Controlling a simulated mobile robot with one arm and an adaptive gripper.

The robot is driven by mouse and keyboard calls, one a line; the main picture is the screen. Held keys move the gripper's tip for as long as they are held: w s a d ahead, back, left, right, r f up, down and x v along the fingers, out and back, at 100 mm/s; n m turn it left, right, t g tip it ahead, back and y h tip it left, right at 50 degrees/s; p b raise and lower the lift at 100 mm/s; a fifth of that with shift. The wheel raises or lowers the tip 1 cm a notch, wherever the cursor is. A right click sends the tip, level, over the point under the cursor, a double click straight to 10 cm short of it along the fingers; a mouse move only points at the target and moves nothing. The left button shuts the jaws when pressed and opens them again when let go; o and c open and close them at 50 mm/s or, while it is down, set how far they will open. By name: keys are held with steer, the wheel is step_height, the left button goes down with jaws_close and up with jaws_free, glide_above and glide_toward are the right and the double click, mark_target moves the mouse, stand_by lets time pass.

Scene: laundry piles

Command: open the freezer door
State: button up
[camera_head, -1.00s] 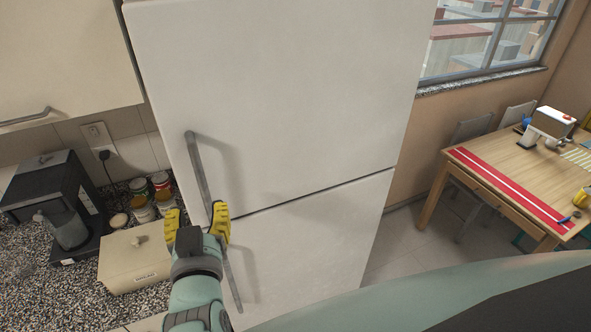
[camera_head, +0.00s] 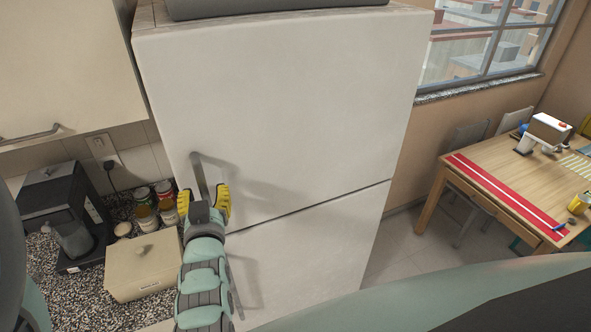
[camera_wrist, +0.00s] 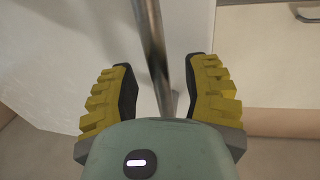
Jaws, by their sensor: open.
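The white fridge-freezer has an upper door (camera_head: 290,110) and a lower door (camera_head: 310,255), both looking shut with a dark seam between them. I cannot tell which one is the freezer door. A grey bar handle (camera_head: 197,168) runs down the left side of the upper door. My gripper (camera_head: 203,192) is open at this handle, its yellow fingers on either side of it. In the wrist view the metal handle (camera_wrist: 150,45) passes between the open fingers of my gripper (camera_wrist: 160,85), with gaps on both sides. The lower door's handle is mostly hidden behind my arm.
A granite counter at the left holds a black coffee machine (camera_head: 65,215), a cream box (camera_head: 143,265) and several jars. A wall cupboard (camera_head: 60,70) hangs above. A wooden table (camera_head: 500,170) with chairs stands at the right. Floor (camera_head: 400,235) is free between fridge and table.

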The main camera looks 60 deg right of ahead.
steer(key=shift+w+d, duration=0.15)
steer(key=shift+w, duration=0.15)
jaws_close()
stand_by(0.5)
